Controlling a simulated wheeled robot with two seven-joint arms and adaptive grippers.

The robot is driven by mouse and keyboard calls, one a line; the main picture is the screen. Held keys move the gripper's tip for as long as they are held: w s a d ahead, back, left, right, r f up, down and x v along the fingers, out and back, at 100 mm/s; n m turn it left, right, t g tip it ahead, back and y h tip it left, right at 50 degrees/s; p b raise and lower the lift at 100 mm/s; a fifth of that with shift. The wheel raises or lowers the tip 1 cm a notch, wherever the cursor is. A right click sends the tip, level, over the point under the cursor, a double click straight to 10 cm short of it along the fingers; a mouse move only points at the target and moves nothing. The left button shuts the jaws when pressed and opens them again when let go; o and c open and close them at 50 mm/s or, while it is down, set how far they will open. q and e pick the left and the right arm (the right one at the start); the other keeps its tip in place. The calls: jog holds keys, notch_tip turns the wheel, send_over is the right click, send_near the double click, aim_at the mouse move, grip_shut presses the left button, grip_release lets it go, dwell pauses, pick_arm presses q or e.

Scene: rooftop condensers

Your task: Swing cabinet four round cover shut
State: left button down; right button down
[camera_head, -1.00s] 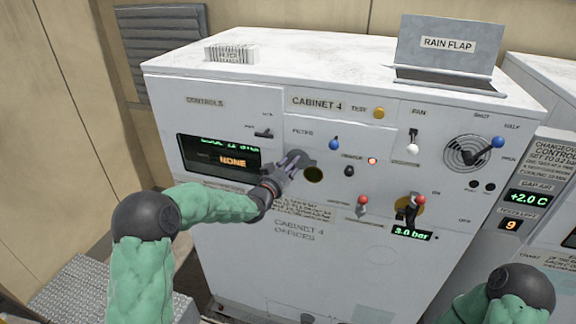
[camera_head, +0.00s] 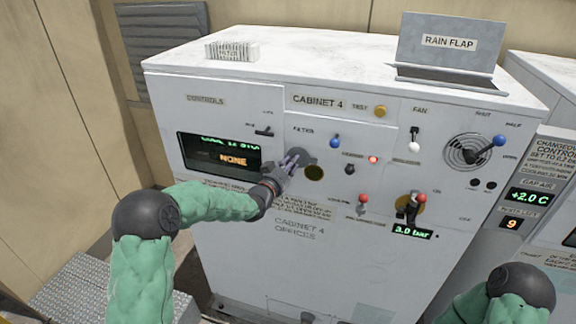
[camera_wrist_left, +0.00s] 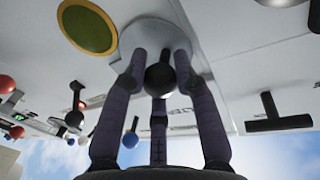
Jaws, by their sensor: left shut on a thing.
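Cabinet four (camera_head: 330,265) stands in front of me with its label at the upper middle. Its round cover (camera_head: 303,156) is a grey disc below the filter label. It sits up and left of a round, yellow-rimmed olive port (camera_head: 314,173), which shows almost whole. My left gripper (camera_head: 291,160) is at the cover. In the left wrist view its fingers are closed around a black ball knob (camera_wrist_left: 160,79) on the grey cover (camera_wrist_left: 155,36), and the port (camera_wrist_left: 88,27) lies beside the cover's edge. My right arm shows at the lower right, but its gripper is out of view.
A blue-knobbed lever (camera_head: 335,142), a red-knobbed lever (camera_head: 363,199) and a larger lever (camera_head: 412,205) stick out to the right of the port. A black T-handle (camera_head: 264,132) is up and left. An open rain flap (camera_head: 447,42) stands on top.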

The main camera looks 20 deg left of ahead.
aim_at(301, 167)
pick_arm(q)
jog(key=shift+d+f, duration=0.1)
